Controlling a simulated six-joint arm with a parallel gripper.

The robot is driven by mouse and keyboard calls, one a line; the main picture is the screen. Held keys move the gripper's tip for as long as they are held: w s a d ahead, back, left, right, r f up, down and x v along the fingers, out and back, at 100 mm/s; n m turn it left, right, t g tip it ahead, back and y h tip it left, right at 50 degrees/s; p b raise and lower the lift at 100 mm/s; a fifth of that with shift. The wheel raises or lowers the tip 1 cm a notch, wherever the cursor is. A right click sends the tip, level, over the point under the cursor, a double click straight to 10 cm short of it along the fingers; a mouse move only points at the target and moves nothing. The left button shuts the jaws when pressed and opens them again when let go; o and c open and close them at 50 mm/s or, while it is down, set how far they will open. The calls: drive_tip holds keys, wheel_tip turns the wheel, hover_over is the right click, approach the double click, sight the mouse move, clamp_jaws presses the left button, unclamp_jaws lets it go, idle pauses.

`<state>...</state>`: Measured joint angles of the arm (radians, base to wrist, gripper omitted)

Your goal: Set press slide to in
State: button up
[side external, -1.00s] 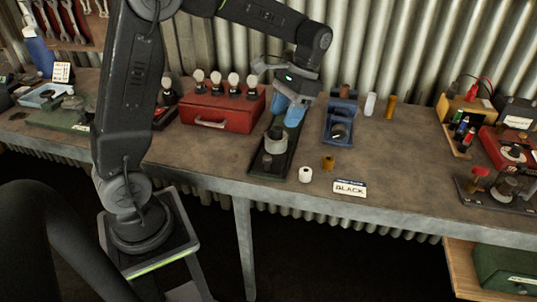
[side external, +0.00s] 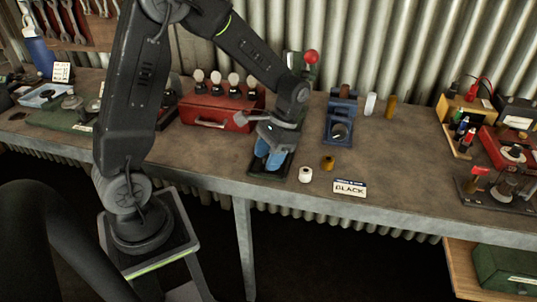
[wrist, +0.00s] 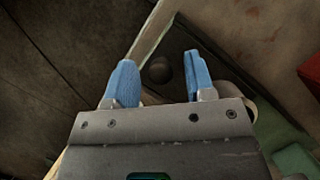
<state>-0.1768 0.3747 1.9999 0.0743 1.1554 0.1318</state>
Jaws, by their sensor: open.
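The press (side external: 300,72), with its green column and red ball-topped lever, stands at the back, partly hidden by my arm. Its long dark base (side external: 284,171) runs towards the table front; my gripper covers most of it. A dark round knob (wrist: 159,69), apparently the slide's, shows on the dark plate in the wrist view. My gripper (side external: 267,159) is open and low over the front of the base. In the wrist view its two blue fingers (wrist: 160,72) stand on either side of the knob, with gaps; contact cannot be told. A pale ring-shaped part is mostly hidden behind the gripper.
A red toolbox (side external: 221,114) with several round-headed items is left of the press. A blue fixture (side external: 340,121) stands to the right. A white spool (side external: 306,174), a brass piece (side external: 328,163) and a BLACK label (side external: 350,188) lie close by at the right front.

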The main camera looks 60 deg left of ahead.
clamp_jaws()
idle(0.3)
drive_tip(key=w+a, duration=0.6)
drive_tip(key=shift+d, duration=0.1)
unclamp_jaws()
drive_tip(key=shift+r, duration=0.1)
